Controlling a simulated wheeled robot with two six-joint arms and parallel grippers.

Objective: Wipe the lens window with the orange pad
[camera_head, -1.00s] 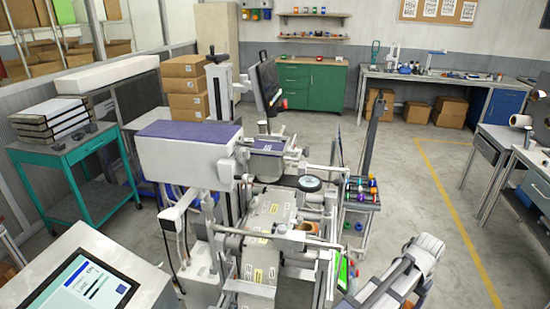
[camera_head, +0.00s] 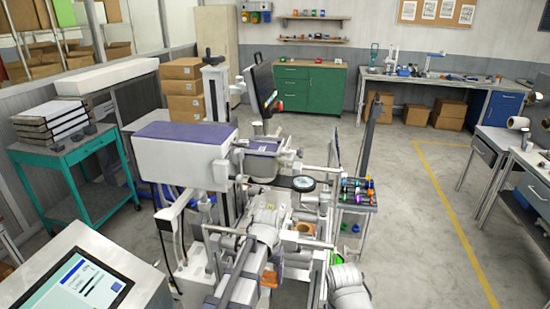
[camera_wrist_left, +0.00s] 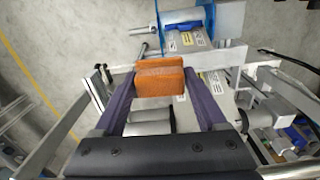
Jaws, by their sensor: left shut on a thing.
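The orange pad (camera_wrist_left: 160,78) is a small block held between the purple fingers of my left gripper (camera_wrist_left: 158,84) in the left wrist view. An orange patch of it (camera_head: 269,279) shows low in the head view, beside my left arm. The gripper is shut on the pad, above the film machine (camera_head: 300,212). Whether the pad touches anything is not clear.
A screen panel (camera_head: 80,288) stands at the lower left, near a teal cart (camera_head: 62,160). A small rack of colored spools (camera_head: 358,190) stands right of the machine. Open floor (camera_head: 420,215) lies further right. Rails and rollers crowd around the gripper.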

